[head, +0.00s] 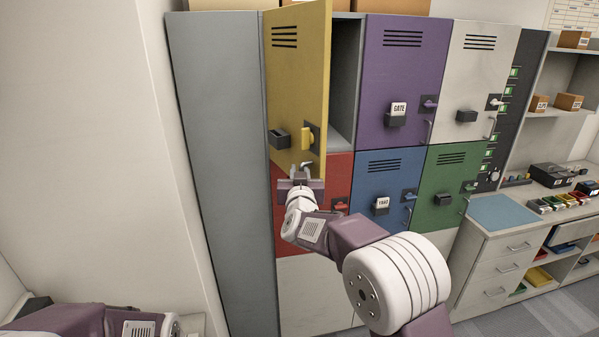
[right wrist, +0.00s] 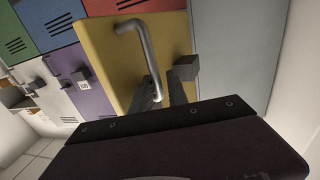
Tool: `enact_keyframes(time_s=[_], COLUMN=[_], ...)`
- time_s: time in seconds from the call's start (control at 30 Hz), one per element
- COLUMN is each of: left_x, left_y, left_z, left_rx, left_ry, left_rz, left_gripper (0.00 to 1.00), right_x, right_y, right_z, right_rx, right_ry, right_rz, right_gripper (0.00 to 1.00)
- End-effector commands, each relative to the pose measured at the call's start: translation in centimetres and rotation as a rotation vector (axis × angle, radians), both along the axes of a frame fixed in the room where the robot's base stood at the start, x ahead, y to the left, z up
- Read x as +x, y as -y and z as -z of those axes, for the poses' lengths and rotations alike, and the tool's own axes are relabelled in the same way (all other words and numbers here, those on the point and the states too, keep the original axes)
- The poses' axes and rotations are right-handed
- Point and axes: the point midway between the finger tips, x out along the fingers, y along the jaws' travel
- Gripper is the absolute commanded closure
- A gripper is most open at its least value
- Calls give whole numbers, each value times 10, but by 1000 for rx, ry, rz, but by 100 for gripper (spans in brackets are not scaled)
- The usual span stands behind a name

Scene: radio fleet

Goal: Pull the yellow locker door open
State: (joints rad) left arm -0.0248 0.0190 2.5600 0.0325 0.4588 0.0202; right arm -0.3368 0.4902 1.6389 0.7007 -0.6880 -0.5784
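The yellow locker door (head: 297,80) stands partly open, swung out from its left side, with the dark locker interior (head: 345,80) showing to its right. It also fills the middle of the right wrist view (right wrist: 105,45). Its silver bar handle (right wrist: 137,45) sits near the door's lower free edge. My right gripper (head: 300,176) is at that handle, and in the right wrist view its two dark fingers (right wrist: 164,88) are apart, with the handle's near end between them. I see no firm clamp on the bar. My left arm shows at the lower left; its fingers are not visible.
Purple (head: 400,65), white (head: 474,75), red (head: 342,175), blue (head: 385,185) and green (head: 445,190) doors are shut. A grey side panel (head: 215,150) stands left of the door. A desk with drawers (head: 500,255) is at the right.

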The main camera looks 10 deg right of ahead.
Motion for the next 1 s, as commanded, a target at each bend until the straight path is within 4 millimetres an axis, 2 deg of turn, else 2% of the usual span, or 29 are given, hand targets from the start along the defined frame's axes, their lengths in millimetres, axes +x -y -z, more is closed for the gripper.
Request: enact_keyframes(time_s=[0.17, 0.4, 0.6, 0.93, 1.0], left_x=[0, 0, 0, 0, 0], left_y=[0, 0, 0, 0, 0], left_z=[14, 38, 45, 46, 56], left_rx=[0, 0, 0, 0, 0], left_ry=[0, 0, 0, 0, 0], left_rz=[0, 0, 0, 0, 0], left_gripper=[64, 64, 64, 64, 64], right_x=[-17, -62, -87, -90, -88], right_y=[-2, -6, -8, -7, 5], right_z=[4, 4, 1, 1, 11], right_rx=[1, 2, 1, 1, 1], right_ry=[1, 3, 3, 1, 3], right_rz=[-2, -3, -2, 1, 22], right_gripper=[80, 80, 80, 80, 80])
